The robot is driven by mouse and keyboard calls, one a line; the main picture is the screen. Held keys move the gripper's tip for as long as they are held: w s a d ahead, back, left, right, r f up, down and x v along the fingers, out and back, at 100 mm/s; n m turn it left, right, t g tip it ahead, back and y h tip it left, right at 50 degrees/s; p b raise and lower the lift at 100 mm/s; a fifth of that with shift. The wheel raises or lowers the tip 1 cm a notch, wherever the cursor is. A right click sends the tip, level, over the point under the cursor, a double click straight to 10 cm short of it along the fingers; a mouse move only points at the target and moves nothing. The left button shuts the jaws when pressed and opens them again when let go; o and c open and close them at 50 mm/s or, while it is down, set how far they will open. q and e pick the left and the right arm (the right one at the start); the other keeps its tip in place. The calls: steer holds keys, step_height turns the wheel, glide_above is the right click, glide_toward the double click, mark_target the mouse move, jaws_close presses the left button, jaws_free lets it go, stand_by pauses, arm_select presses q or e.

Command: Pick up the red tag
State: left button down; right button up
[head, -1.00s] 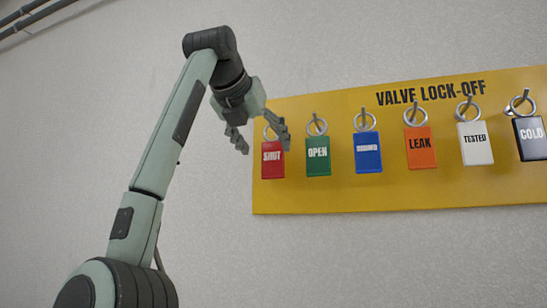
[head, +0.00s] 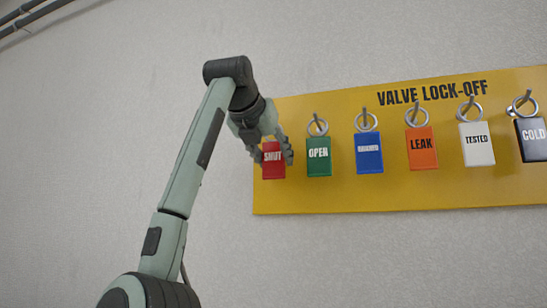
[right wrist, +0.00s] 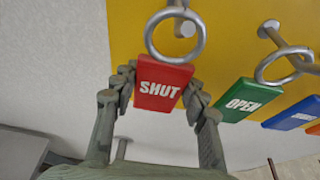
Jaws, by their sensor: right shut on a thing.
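The red tag (head: 273,163) marked SHUT is at the left end of the yellow board. In the right wrist view the red tag (right wrist: 162,84) hangs by its metal ring (right wrist: 175,35) from a peg (right wrist: 184,24). My right gripper (head: 273,152) is shut on the red tag, one finger at each side edge. The fingers of the right gripper (right wrist: 160,90) also show at both sides of the tag in the wrist view. The gripper hides the tag's ring and peg in the head view. My left gripper is not in view.
The yellow VALVE LOCK-OFF board (head: 400,195) is on a pale wall. A green OPEN tag (head: 318,167) hangs close to the right of the red one. Blue (head: 369,166), orange (head: 422,160), white (head: 477,157) and black (head: 531,150) tags follow.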

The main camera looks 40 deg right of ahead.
steer(key=shift+c, duration=1.2)
steer(key=shift+r, duration=0.1)
